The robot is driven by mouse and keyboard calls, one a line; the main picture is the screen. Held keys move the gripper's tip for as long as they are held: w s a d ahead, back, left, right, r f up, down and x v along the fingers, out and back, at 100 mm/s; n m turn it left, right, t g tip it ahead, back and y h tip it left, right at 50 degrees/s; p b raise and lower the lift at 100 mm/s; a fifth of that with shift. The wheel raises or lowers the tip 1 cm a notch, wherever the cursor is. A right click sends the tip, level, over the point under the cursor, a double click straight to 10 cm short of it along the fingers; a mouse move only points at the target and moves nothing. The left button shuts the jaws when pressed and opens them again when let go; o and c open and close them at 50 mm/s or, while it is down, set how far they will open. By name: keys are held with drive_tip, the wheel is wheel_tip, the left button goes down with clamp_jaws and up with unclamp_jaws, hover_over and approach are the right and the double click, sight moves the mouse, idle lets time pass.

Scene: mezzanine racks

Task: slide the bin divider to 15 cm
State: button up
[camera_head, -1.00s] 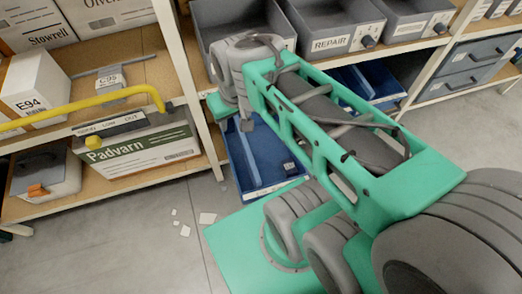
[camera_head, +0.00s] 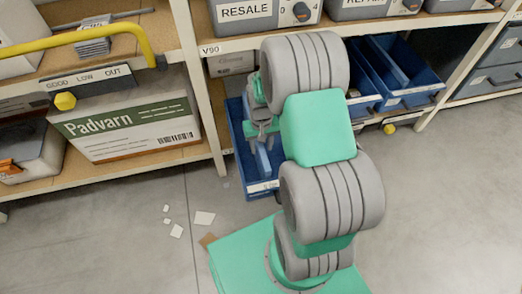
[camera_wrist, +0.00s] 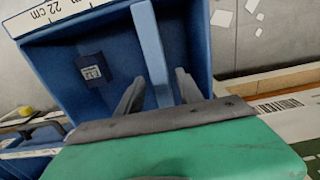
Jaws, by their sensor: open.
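The blue bin (camera_wrist: 55,60) fills the upper left and middle of the wrist view. A lighter blue divider (camera_wrist: 150,45) stands upright across it. A white scale strip (camera_wrist: 45,14) with a 22 cm mark runs along the bin's edge; the 15 cm mark cannot be seen. My gripper (camera_wrist: 160,76) is open, one finger on each side of the divider, and contact cannot be told. In the head view the bin (camera_head: 238,145) stands on the lower shelf, partly hidden by my arm, with my gripper (camera_head: 261,134) over it.
A small dark labelled box (camera_wrist: 92,70) lies in the bin left of the divider. Other blue bins (camera_head: 385,75) stand to the right. A Padvarn carton (camera_head: 130,125) and shelf upright (camera_head: 205,100) are at left. Paper scraps (camera_head: 204,218) lie on open floor.

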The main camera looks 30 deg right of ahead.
drive_tip(key=shift+f, duration=0.7)
drive_tip(key=shift+c, duration=0.4)
clamp_jaws()
idle(0.5)
